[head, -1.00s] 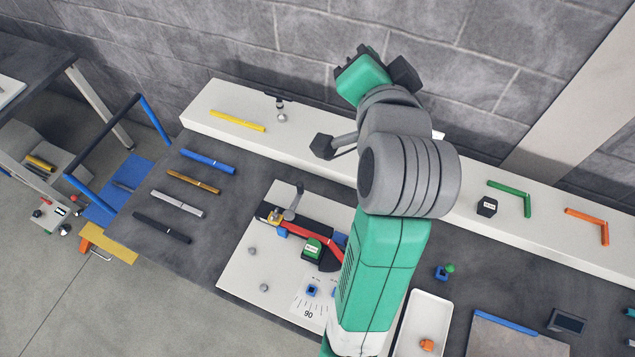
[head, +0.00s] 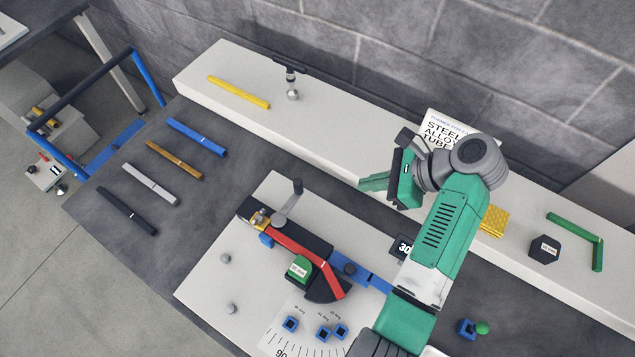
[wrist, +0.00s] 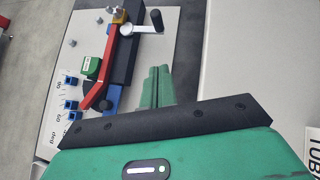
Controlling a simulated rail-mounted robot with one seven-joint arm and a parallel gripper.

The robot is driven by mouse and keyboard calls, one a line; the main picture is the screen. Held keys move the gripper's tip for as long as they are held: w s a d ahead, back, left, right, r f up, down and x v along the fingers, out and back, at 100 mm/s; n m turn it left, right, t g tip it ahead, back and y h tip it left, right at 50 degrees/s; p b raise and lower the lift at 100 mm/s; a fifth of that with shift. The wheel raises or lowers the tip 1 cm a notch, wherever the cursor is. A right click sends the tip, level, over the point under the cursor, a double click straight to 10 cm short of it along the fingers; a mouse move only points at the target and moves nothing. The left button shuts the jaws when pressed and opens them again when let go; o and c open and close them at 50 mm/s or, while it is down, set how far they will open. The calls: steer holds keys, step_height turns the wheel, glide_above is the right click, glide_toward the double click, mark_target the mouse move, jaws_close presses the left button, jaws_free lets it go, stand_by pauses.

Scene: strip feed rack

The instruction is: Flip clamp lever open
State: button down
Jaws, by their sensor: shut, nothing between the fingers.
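The clamp lever (head: 284,208) is a grey arm with a black knob, on the bending fixture in the head view. It slants up and away from a yellow and metal clamp block (head: 259,219) at the end of the black fixture body (head: 313,241). In the wrist view the lever (wrist: 139,29) shows at the top, its black knob at the right end. My gripper (head: 366,184) has green fingers, closed together and empty. It is right of the lever and apart from it. In the wrist view the fingertips (wrist: 159,72) lie below the knob in the picture.
A red arm (head: 306,251) and a green block (head: 299,268) sit beside the lever on the white board (head: 215,284). Coloured strips lie at left. The raised white shelf (head: 330,124) runs behind, carrying a yellow strip and a metal post.

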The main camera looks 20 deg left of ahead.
mark_target(302, 189)
steer(key=b+x, duration=0.2)
steer(key=x, duration=0.7)
steer(key=shift+a+f, duration=0.2)
steer(key=shift+f, duration=0.1)
steer(key=a, duration=0.1)
steer(key=a+b, duration=0.1)
steer(key=a, duration=0.1)
steer(key=shift+s+a, duration=0.25)
steer(key=shift+a, duration=0.05)
steer(key=shift+s+a, duration=0.1)
steer(key=shift+a, duration=0.3)
steer(key=shift+r, duration=0.1)
